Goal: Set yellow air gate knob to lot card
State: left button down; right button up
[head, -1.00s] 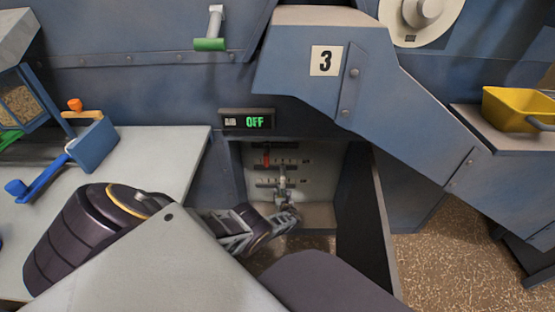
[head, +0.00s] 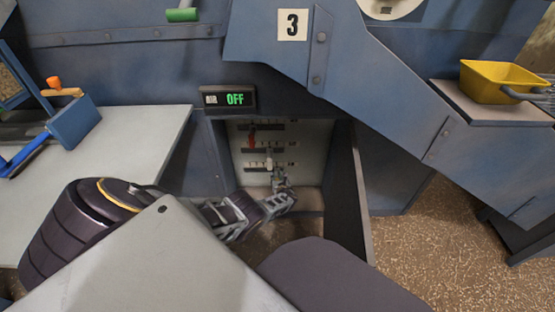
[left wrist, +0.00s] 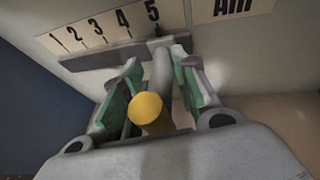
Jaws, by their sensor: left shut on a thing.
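The yellow air gate knob (left wrist: 148,110) sits between the green-padded fingers of my left gripper (left wrist: 157,78) in the left wrist view. Its slider scale (left wrist: 105,28) is numbered 1 to 5, and a dark pointer stands by 5. An "AIR" label (left wrist: 233,8) is to the right. In the head view my left gripper (head: 281,184) is at the lower part of the recessed panel (head: 306,155) and hides the yellow knob. I cannot make out a lot card. My right gripper is not in view.
Above the held knob are a red knob (head: 251,138) and a whitish knob (head: 269,164) on their own scales. A dark side wall (head: 345,190) bounds the recess on the right. A yellow bin (head: 500,80) stands on a ledge at right.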

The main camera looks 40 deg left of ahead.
pick_arm(q)
jog(key=c, duration=1.2)
grip_release()
jog(key=shift+w+d, duration=0.25)
jog(key=shift+d, duration=0.2)
jog(key=shift+s+d+r, duration=0.1)
jog(key=shift+s+d, duration=0.25)
jog(key=shift+d, duration=0.05)
jog(key=shift+s+d+r, duration=0.3)
jog(key=v, duration=0.9)
jog(key=shift+s+d+r, duration=0.2)
jog(key=shift+s+r, duration=0.05)
jog(key=shift+s, duration=0.1)
jog(key=shift+r, duration=0.1)
